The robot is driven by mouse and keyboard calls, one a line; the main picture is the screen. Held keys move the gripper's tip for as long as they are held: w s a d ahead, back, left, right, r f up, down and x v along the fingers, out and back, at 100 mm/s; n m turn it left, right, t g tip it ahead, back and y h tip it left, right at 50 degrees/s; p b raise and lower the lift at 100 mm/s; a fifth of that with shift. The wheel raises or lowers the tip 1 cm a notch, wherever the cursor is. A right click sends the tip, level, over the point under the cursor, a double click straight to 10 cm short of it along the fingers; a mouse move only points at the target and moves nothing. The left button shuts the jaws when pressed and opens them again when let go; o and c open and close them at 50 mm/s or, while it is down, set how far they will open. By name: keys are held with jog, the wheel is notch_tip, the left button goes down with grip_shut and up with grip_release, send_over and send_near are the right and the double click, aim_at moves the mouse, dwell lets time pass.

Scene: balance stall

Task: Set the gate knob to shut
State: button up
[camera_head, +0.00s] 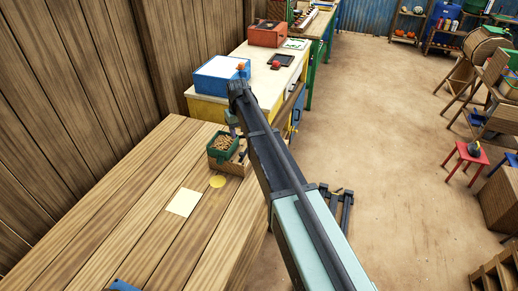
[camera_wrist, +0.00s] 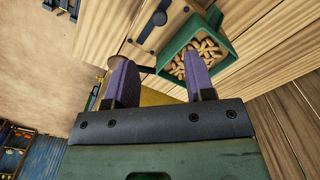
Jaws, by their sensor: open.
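A green hopper (camera_head: 224,147) of peanuts sits on a wooden box (camera_head: 238,163) at the far end of the plank table. The hopper also shows in the wrist view (camera_wrist: 228,47). A dark elongated knob (camera_wrist: 156,20) with a rounded middle is on the wooden face beside the hopper, probably the gate knob. Its setting cannot be read. My gripper (camera_wrist: 160,78) is open, its two purple fingers apart, and the knob lies beyond their tips, untouched. In the head view my arm hides part of the area around the box, and the knob cannot be made out there.
A yellow disc (camera_head: 217,181) and a pale square sheet (camera_head: 183,202) lie on the table (camera_head: 130,225). Beyond stands a cream-topped counter with a blue-and-white box (camera_head: 221,76) and a red box (camera_head: 267,34). A plank wall borders the left; open floor lies right.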

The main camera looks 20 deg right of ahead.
aim_at(242, 153)
notch_tip(242, 153, down, 11)
jog(key=b, duration=1)
jog(key=shift+b, duration=0.3)
jog(key=shift+r, duration=0.1)
grip_shut()
